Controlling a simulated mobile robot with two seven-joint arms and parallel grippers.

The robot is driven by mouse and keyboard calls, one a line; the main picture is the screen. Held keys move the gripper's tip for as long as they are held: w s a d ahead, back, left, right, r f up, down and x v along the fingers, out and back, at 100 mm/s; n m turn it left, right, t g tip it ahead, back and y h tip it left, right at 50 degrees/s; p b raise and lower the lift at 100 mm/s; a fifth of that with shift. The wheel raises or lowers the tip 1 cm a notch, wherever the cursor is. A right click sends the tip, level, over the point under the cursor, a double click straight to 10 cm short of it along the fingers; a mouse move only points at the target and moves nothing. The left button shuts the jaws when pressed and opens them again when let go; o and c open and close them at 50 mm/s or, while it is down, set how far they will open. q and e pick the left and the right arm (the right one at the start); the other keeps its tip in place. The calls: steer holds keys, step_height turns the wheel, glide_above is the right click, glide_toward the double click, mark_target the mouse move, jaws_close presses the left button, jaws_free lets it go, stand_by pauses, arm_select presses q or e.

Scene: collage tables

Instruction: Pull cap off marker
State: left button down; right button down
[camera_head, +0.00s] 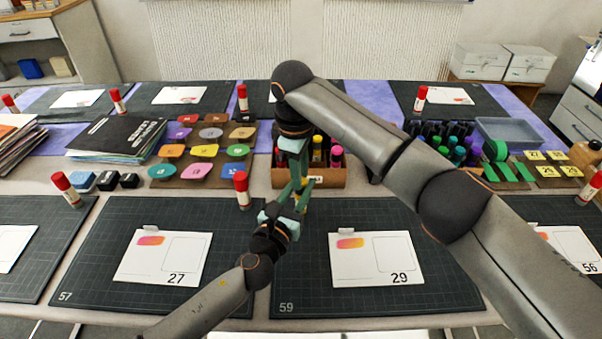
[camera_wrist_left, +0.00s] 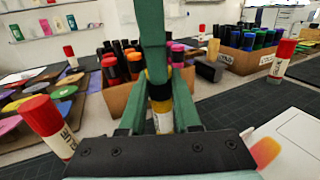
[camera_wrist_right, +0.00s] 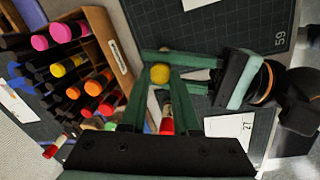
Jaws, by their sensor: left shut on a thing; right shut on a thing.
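A marker with yellow and dark parts stands between my two grippers, above the mat; it shows in the left wrist view (camera_wrist_left: 161,112). Its round yellow end (camera_wrist_right: 159,74) shows in the right wrist view. My left gripper (camera_head: 290,200) comes from the front, low down, and is shut on the marker's lower part. My right gripper (camera_head: 297,178) reaches down from above and is shut on its upper part. The green fingers hide much of the marker, and I cannot tell whether the cap and body are apart.
A wooden box (camera_head: 325,178) of markers stands just behind the grippers. A red-capped glue stick (camera_head: 242,190) stands close on the left. Cards numbered 27 (camera_head: 150,262) and 29 (camera_head: 365,268) lie on the dark mats in front. Colored pads (camera_head: 203,151) lie at the left.

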arm_select(q)
steer(key=shift+s+a+f, duration=0.1)
steer(key=shift+s+f, duration=0.05)
steer(key=shift+f, duration=0.65)
arm_select(e)
steer(key=shift+w+r, duration=0.1)
steer(key=shift+r, duration=0.2)
arm_select(q)
steer(key=shift+r, duration=0.1)
arm_select(e)
steer(key=c, duration=1.1)
jaws_free()
arm_select(q)
steer(key=shift+r, duration=0.2)
arm_select(e)
steer(key=r, duration=0.4)
steer(key=s+r, duration=0.1)
steer(key=r, duration=0.6)
steer(key=shift+s+a+r, duration=0.25)
steer(key=shift+a+r, duration=0.1)
steer(key=shift+r, duration=0.05)
arm_select(q)
steer(key=c, duration=0.5)
jaws_free()
steer(key=shift+c, duration=0.2)
